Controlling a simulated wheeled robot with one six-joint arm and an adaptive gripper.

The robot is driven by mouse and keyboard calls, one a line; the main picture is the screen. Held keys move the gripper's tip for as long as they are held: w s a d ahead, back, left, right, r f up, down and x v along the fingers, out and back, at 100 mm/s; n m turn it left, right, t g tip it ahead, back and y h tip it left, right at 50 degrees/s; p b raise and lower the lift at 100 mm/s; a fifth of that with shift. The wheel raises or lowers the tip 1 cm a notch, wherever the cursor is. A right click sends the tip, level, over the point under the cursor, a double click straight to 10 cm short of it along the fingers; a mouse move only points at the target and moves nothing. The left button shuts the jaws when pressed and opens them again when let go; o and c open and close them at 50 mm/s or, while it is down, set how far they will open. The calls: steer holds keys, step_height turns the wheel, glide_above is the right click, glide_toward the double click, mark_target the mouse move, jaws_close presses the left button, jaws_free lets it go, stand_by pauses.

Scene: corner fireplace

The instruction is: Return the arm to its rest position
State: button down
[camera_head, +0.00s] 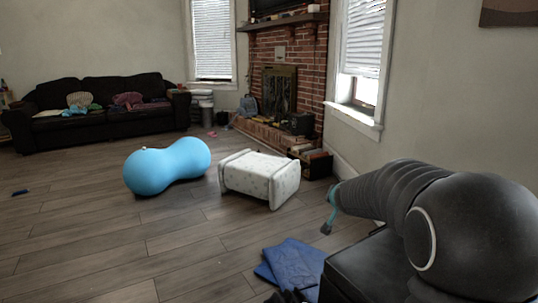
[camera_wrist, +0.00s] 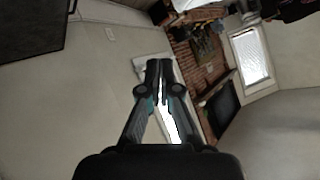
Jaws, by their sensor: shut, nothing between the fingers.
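My gripper (camera_wrist: 159,66) shows in the wrist view with its two dark fingers meeting at the tips, shut and empty. The picture there is tilted, with the brick fireplace wall and a window beyond the fingers. In the head view my arm fills the lower right, with a large rounded dark joint and a ribbed link reaching left. I cannot make out the fingertips clearly in the head view.
A blue peanut-shaped ball (camera_head: 168,166) and a white patterned block (camera_head: 260,178) lie on the wood floor. Blue folded cloth (camera_head: 291,264) lies near my base. A dark sofa (camera_head: 98,109) stands at the back left; the brick fireplace (camera_head: 290,75) is at the back right. Left floor is mostly clear.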

steer(key=s+a+r+n+g+y, duration=0.15)
steer(key=s+a, duration=0.25)
steer(key=s, duration=0.6)
steer(key=s+a+r+n+g+y, duration=0.1)
steer(key=s+a+r+n+y, duration=0.15)
steer(key=s, duration=0.85)
steer(key=s+d+f+g+h, duration=0.1)
steer(key=s+f+g, duration=0.1)
steer(key=s, duration=0.9)
steer(key=s+d+f+n+g+h, duration=0.1)
steer(key=s+f+g+h, duration=0.1)
steer(key=s, duration=1)
steer(key=shift+d+f+n, duration=0.15)
steer(key=shift+f+n, duration=0.15)
steer(key=shift+f, duration=0.5)
steer(key=shift+d, duration=0.15)
